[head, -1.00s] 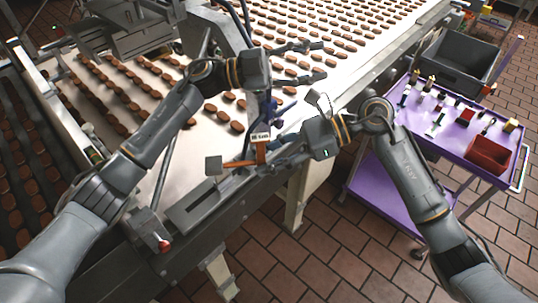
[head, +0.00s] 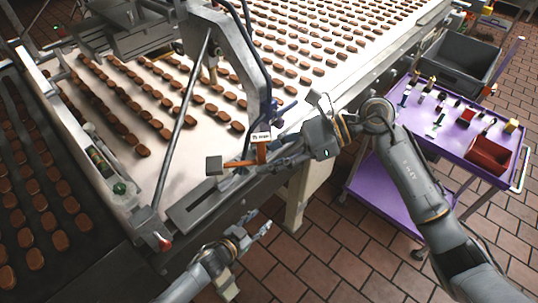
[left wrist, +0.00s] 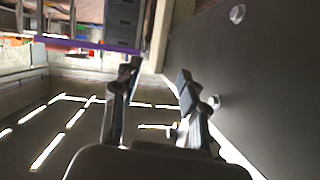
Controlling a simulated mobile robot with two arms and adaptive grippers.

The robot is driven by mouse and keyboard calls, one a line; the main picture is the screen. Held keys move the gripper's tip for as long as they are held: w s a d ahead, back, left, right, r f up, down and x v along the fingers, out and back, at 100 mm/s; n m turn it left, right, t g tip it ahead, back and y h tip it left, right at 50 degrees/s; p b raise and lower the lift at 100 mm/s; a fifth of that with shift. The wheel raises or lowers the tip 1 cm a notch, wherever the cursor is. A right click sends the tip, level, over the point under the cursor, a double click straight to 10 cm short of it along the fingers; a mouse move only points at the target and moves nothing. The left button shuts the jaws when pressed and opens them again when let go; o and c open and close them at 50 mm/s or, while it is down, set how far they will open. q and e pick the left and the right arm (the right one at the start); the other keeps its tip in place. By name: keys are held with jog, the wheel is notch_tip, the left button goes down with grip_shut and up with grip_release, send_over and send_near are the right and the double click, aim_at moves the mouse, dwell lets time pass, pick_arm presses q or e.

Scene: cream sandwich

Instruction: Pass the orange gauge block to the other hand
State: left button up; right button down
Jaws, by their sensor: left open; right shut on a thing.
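The orange gauge block (head: 261,153) is in the head view, above the conveyor's near edge. It has an upright orange part with a white label on top, and an orange bar reaching left to a grey end block (head: 214,166). My right gripper (head: 275,157) comes from the right and is shut on the orange gauge block. My left gripper (head: 258,224) is open and empty, below and apart from the block, over the brick floor. The left wrist view shows its two spread fingers (left wrist: 157,78) with nothing between them; the block is not recognisable there.
The conveyor (head: 190,142) carries rows of brown cream sandwiches. At right, a purple cart (head: 455,140) holds small tools and a red bin (head: 490,156); a grey crate (head: 462,62) is behind. Floor at front centre is clear.

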pick_arm(q)
jog(key=s+a+f+n+g+y, duration=0.25)
jog(key=s+a+f, duration=0.35)
jog(key=s+f, duration=0.3)
jog(key=s+a+f+n+g+y, duration=0.1)
jog(key=s+a+f+g+y, duration=0.15)
jog(key=s+a+f, duration=0.65)
jog(key=s+a+f+n+g+y, duration=0.1)
jog(key=s+f, duration=0.3)
jog(key=s, duration=0.8)
jog(key=s+a+f+n+g+y, duration=0.1)
jog(key=s+f+g, duration=0.3)
jog(key=s, duration=0.7)
jog(key=shift+s+a+f+y, duration=0.35)
jog(key=shift+a+f+y, duration=0.05)
jog(key=shift+a+f, duration=0.25)
